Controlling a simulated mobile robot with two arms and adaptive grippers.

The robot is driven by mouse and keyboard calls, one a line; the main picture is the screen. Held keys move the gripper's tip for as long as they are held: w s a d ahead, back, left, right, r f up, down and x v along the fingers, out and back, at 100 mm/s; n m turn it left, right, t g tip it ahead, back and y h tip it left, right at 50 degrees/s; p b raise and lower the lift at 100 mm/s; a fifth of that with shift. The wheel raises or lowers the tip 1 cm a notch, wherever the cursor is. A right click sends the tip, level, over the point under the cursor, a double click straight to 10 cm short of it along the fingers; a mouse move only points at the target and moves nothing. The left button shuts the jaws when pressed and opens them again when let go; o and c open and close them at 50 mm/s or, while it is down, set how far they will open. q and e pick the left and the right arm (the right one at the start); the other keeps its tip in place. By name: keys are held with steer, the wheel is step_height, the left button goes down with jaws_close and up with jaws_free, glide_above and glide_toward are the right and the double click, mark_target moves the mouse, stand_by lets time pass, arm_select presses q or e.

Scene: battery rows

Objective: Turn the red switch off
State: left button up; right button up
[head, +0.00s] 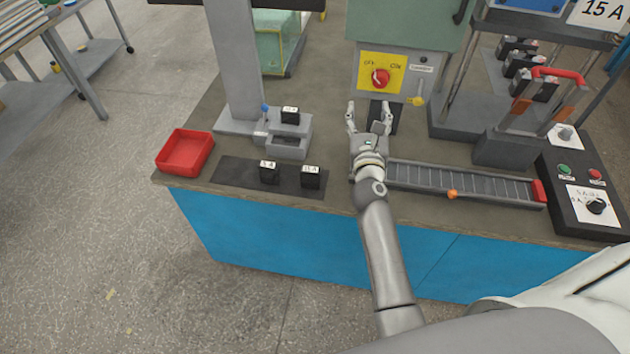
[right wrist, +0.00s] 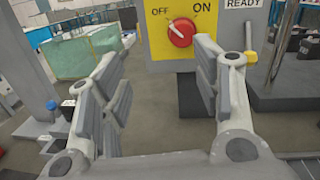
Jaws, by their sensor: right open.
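The red switch (head: 380,78) is a round knob on a yellow plate (head: 366,88) marked OFF on the left and ON on the right, on the front of a green-grey cabinet. In the right wrist view the red switch (right wrist: 181,33) shows a white mark slanting to the upper left, toward the OFF side. My right gripper (head: 369,114) is open and empty, below and in front of the plate and apart from the knob. In the right wrist view its two fingers (right wrist: 160,62) stand wide apart with the knob beyond them. My left gripper is not in view.
A yellow-tipped lever (head: 417,100) sits right of the plate. A roller track (head: 465,184) lies right of my right wrist. Black blocks stand on a dark mat (head: 235,173) to the left, beside a red tray (head: 186,152). A press frame with a red handle (head: 558,74) stands right.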

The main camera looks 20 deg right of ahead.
steer(key=s+a+f+n+y, duration=0.2)
steer(key=a+f+n+y, duration=0.3)
steer(key=n, duration=0.6)
steer(key=s+a+f+n+g+y, duration=0.1)
steer(key=s+a+f+n+y, duration=0.1)
steer(key=a+f+n+y, duration=0.4)
steer(key=a+f+n, duration=0.2)
steer(key=a+n, duration=0.2)
steer(key=n, duration=0.1)
steer(key=shift+s+b, duration=0.25)
steer(key=shift+b, duration=0.1)
steer(key=shift+a, duration=0.15)
